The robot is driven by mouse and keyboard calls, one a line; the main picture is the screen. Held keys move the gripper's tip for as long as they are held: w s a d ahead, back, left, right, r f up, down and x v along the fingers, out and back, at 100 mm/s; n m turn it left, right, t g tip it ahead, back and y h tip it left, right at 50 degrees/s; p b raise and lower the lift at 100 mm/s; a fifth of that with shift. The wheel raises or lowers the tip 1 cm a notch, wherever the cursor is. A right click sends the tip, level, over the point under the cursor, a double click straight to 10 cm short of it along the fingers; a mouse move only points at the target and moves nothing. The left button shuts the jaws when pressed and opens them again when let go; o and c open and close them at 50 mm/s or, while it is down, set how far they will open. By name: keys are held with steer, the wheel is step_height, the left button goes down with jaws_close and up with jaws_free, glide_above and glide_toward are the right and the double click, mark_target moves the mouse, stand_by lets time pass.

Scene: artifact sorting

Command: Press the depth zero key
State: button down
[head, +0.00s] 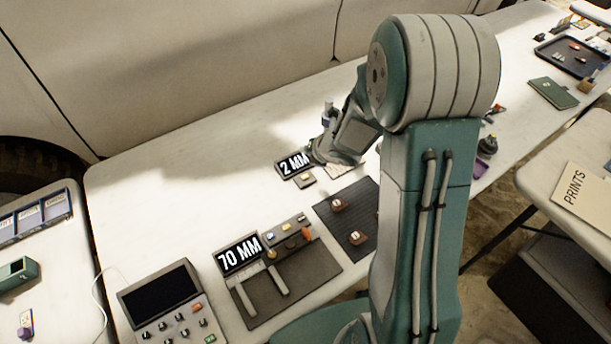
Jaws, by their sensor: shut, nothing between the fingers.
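A small device with a dark display reading "2 MM" (294,164) stands on the long table. A small pale key or block (305,178) shows at its front edge; its label is too small to read. My gripper (316,151) is shut and empty, close beside the right end of the "2 MM" display. I cannot tell whether it touches anything, and the fingertips are partly hidden. A second display reading "70 MM" (239,255) stands nearer, on a caliper-like device with coloured keys (286,229) beside it. I cannot read which key is marked depth zero.
A dark mat (345,192) holds two small brown pieces. A grey console with a blank screen (160,292) stands at the near left.

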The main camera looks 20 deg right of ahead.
mark_target(306, 177)
steer(key=shift+a+f, duration=0.15)
steer(key=shift+f, duration=4.15)
steer(key=shift+s+f, duration=0.1)
steer(key=shift+f, duration=0.25)
steer(key=shift+f, duration=0.35)
steer(key=shift+r, duration=0.8)
steer(key=shift+r, duration=2.5)
